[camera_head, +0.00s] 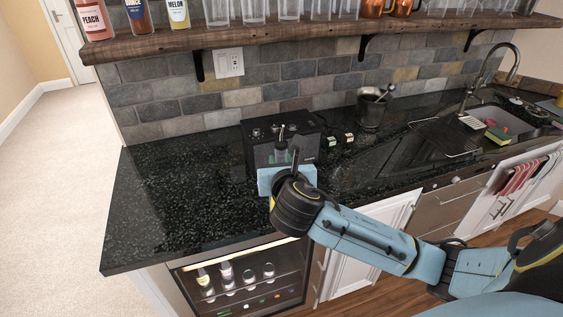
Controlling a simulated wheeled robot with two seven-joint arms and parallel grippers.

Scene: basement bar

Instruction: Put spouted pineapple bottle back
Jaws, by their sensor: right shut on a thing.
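My right gripper (287,172) reaches in from the right, over the front part of the black counter, with its back toward the camera. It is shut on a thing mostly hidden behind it. A narrow dark top like a bottle with a spout (281,145) shows just above the gripper, in front of a black box-shaped appliance (255,150). No pineapple label can be read on it. On the wooden shelf (180,41) at upper left stand a peach bottle (92,19), a blue-labelled bottle (138,16) and a melon bottle (178,14). My left gripper is not in view.
Glasses and copper mugs (373,8) line the shelf. A dark metal container (371,108) stands at the back wall, and a sink with faucet (514,72) is at right. The left counter is clear. A glass-fronted cooler (245,283) below holds several bottles.

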